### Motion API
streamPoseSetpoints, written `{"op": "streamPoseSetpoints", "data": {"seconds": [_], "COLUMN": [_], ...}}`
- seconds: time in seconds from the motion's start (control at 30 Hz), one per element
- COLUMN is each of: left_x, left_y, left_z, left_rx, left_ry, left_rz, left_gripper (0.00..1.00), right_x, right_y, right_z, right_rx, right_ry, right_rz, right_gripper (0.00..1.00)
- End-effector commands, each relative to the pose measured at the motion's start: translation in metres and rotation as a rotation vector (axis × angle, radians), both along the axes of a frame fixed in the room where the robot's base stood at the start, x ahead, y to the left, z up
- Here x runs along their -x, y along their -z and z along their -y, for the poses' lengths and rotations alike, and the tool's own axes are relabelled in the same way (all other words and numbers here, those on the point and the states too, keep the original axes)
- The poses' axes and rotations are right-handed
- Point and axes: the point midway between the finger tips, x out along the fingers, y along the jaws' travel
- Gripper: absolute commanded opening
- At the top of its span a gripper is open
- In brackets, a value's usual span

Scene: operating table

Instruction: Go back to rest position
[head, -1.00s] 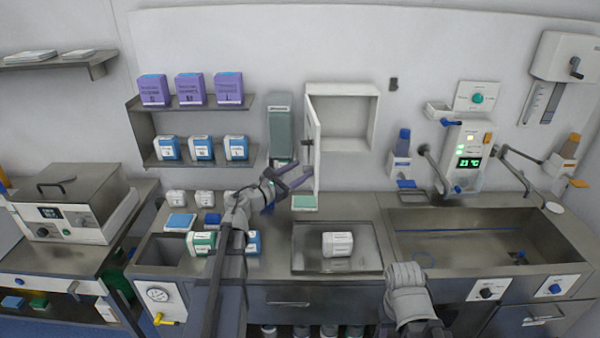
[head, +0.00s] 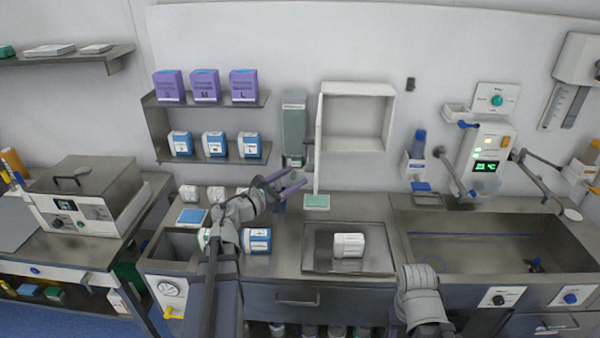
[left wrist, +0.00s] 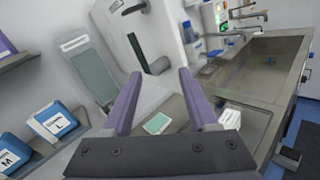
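My left gripper (head: 304,177) is raised over the counter, in front of the wall and left of the open cabinet. In the left wrist view its two purple fingers (left wrist: 158,75) are spread apart with nothing between them. The open cabinet door with its dark handle (left wrist: 138,52) lies just beyond the fingertips, with a gap that I cannot judge. My right arm (head: 420,298) shows at the lower right edge of the sink counter, but its gripper fingers do not show.
The white wall cabinet (head: 357,118) is open and empty. A white box (head: 348,245) lies in the recessed tray (head: 318,264). A blue-and-white box (head: 257,240) stands beside my left forearm. Shelves with purple boxes (head: 205,86) are at the left; a sink (head: 470,254) is at the right.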

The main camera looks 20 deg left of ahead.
Motion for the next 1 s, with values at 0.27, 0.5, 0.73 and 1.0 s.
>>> {"op": "streamPoseSetpoints", "data": {"seconds": [0.27, 0.5, 0.73, 1.0], "left_x": [0.008, 0.008, 0.001, -0.026], "left_y": [-0.001, -0.001, -0.009, -0.023], "left_z": [-0.001, 0.000, -0.004, -0.047], "left_rx": [0.001, 0.001, 0.100, 0.888], "left_ry": [0.004, 0.005, -0.050, -0.409], "left_rz": [0.001, 0.000, 0.005, 0.003], "left_gripper": [0.59, 0.59, 0.59, 0.59], "right_x": [0.000, 0.000, 0.000, 0.000], "right_y": [0.000, 0.000, 0.000, 0.000], "right_z": [0.000, 0.000, 0.000, 0.000], "right_rx": [0.000, 0.000, 0.000, 0.000], "right_ry": [0.000, 0.000, 0.000, 0.000], "right_rz": [0.000, 0.000, 0.000, 0.000], "right_gripper": [0.50, 0.50, 0.50, 0.50]}}
